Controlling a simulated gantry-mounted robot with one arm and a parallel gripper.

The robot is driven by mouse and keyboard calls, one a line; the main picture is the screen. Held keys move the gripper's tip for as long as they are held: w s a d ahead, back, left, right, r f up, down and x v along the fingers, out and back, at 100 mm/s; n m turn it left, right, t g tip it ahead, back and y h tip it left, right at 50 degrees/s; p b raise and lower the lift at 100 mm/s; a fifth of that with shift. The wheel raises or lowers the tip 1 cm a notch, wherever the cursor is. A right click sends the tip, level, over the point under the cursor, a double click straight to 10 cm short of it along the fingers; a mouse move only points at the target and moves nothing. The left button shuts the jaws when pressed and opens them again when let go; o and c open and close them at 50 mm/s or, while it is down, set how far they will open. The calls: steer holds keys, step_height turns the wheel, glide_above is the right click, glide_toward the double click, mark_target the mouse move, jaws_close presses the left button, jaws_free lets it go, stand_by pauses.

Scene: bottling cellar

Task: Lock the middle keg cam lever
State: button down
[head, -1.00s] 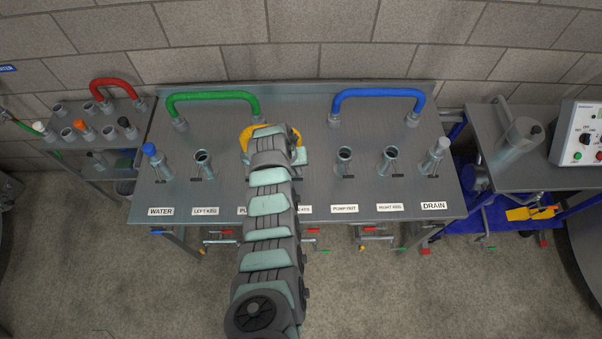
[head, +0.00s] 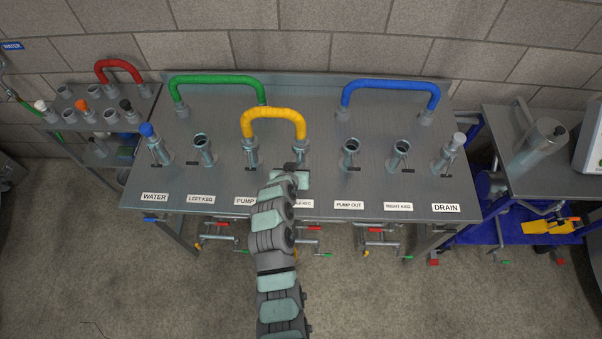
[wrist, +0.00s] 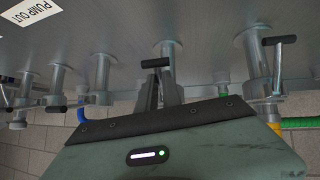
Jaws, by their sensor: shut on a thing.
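The middle keg port (head: 301,153) stands upright under the right end of the yellow hose (head: 273,113), whose left end sits on the pump port (head: 251,153). My gripper (head: 290,171) is low at the front of the middle keg port. In the wrist view, my gripper (wrist: 155,80) is shut on the black-handled cam lever (wrist: 157,63) at that port (wrist: 172,82). The lever's exact angle is hard to tell, and my gripper hides part of it in the head view. The middle keg label (head: 303,204) is partly covered by my arm.
The pump-out port (head: 350,152) is to the right, and the left keg port (head: 203,150) to the left. A green hose (head: 215,80) and a blue hose (head: 390,86) arch at the back of the table. The pump port's black lever (wrist: 279,40) is close beside my gripper.

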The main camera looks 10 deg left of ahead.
steer(key=f+t+b, duration=0.3)
steer(key=b, duration=0.6)
steer(key=shift+w+b, duration=0.2)
steer(key=shift+b, duration=0.1)
steer(key=t+b, duration=0.1)
steer(key=b, duration=0.3)
steer(key=t+b, duration=0.1)
steer(key=b, duration=0.3)
steer(key=shift+w+f+m+t+b, duration=0.3)
steer(key=shift+w+m+b, duration=0.05)
steer(key=shift+m+b, duration=0.05)
steer(key=shift+y+b, duration=0.3)
steer(key=shift+b, duration=0.1)
steer(key=shift+w+a+r+t+b, duration=0.1)
steer(key=shift+r+t+b, duration=0.2)
steer(key=shift+b, duration=0.1)
steer(key=c, duration=1.6)
jaws_free()
steer(key=shift+o, duration=0.4)
steer(key=s, duration=0.3)
steer(key=s+r+p, duration=0.1)
steer(key=s, duration=0.6)
steer(key=shift+s+r, duration=0.3)
steer(key=shift+s, duration=0.05)
